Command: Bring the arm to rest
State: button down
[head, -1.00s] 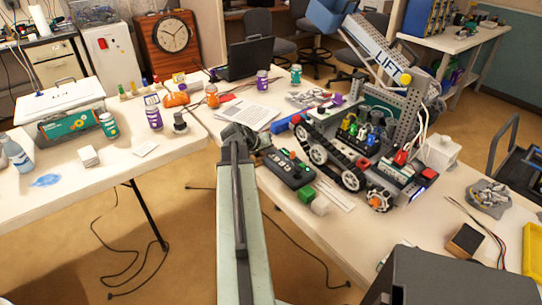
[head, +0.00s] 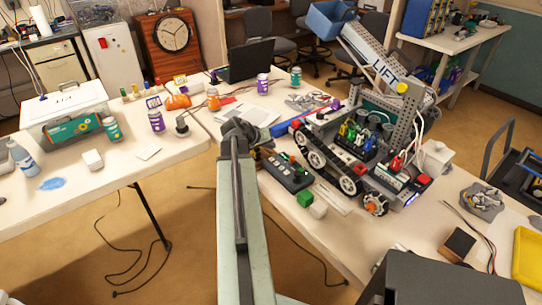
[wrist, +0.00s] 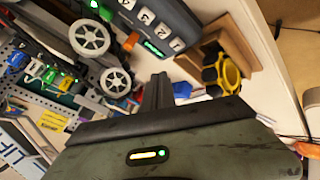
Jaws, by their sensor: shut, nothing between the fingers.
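My arm reaches up the middle of the head view, out over the gap between the tables.
A tracked robot (head: 365,150) with a raised LIFT arm stands right of my gripper. The left table (head: 110,185) holds bottles and a case. Cables lie on the floor.

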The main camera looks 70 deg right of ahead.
jog(key=shift+r+p, duration=0.5)
jog(key=shift+r, duration=0.35)
jog(key=shift+f, duration=0.1)
jog(key=w+a+r+n+t+p, duration=0.1)
jog(key=w+a+n+t, duration=0.1)
jog(key=w+a, duration=0.6)
jog(key=w+a+r+n+t+p, duration=0.1)
jog(key=w+a+n, duration=0.15)
jog(key=w, duration=1.05)
jog(key=w+a+n+t+y+p, duration=0.1)
jog(key=w+a, duration=0.5)
jog(key=a, duration=0.3)
jog(key=w+a+n+t, duration=0.1)
jog(key=w+a, duration=0.6)
jog(key=a, duration=0.3)
jog(key=w+a+f+n+t+y+p, duration=0.1)
jog(key=w+a, duration=0.1)
jog(key=a, duration=0.5)
jog(key=w+a+f+n+y, duration=0.1)
jog(key=w+a+n, duration=0.1)
jog(key=a, duration=0.4)
jog(key=s+a+f+n+g+y, duration=0.1)
jog(key=s+a+n+y, duration=0.1)
jog(key=a, duration=1)
jog(key=s+a+f+n+g+y, duration=0.1)
jog(key=s+a+y, duration=0.2)
jog(key=a, duration=0.9)
jog(key=shift+s+a+n+g+y+p, duration=0.2)
jog(key=shift+s+n+g+y+p, duration=0.2)
jog(key=shift+s, duration=0.7)
